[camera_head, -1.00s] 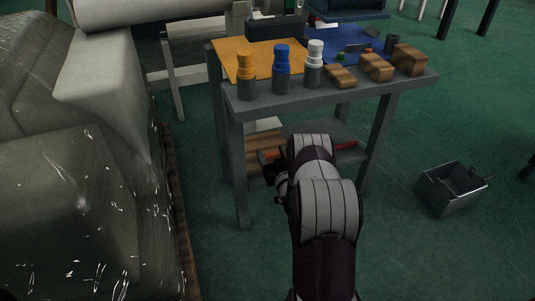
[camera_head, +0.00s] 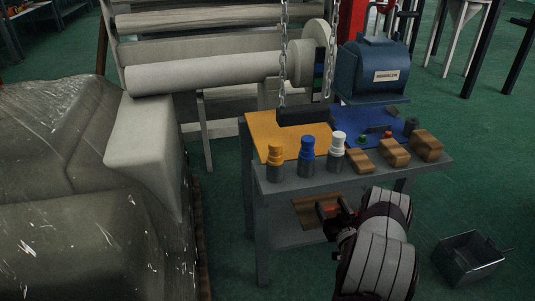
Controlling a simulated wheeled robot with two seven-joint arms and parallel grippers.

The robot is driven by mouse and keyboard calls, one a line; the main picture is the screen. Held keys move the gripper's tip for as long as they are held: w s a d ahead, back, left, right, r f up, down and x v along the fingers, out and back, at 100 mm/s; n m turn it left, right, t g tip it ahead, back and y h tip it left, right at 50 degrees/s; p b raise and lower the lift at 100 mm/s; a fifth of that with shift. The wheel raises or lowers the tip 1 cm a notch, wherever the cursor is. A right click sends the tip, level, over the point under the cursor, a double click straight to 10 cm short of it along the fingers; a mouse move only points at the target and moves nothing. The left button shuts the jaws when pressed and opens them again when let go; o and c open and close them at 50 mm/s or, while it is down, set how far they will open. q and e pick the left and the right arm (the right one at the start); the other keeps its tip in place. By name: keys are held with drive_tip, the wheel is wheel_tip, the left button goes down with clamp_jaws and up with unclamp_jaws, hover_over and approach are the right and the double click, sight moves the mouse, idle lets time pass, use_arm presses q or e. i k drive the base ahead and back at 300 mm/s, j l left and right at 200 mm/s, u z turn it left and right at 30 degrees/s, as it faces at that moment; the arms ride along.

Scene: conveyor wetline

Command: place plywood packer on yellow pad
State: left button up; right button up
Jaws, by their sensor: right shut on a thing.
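The yellow pad (camera_head: 268,125) lies flat on the left part of the grey table's top, with clear surface visible. My right gripper (camera_head: 327,211) is below the tabletop at the table's front, near the lower shelf. It is shut on the plywood packer (camera_head: 306,213), a flat brown board partly hidden by the gripper. The packer is below the pad and apart from it. A small red patch shows by the fingers; I cannot tell what it is. My left gripper is not in view.
On the grey table (camera_head: 290,183), orange (camera_head: 275,155), blue (camera_head: 307,150) and white (camera_head: 338,145) capped bottles line the front, beside brown blocks (camera_head: 394,152). A blue pad (camera_head: 385,118) lies at right. A dark bar (camera_head: 303,117) on chains is behind. A metal bin (camera_head: 468,260) stands on the floor.

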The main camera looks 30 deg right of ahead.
sight(292, 129)
drive_tip(key=k+j, duration=0.25)
drive_tip(key=k, duration=0.25)
drive_tip(key=k+j, duration=0.2)
drive_tip(key=k, duration=0.25)
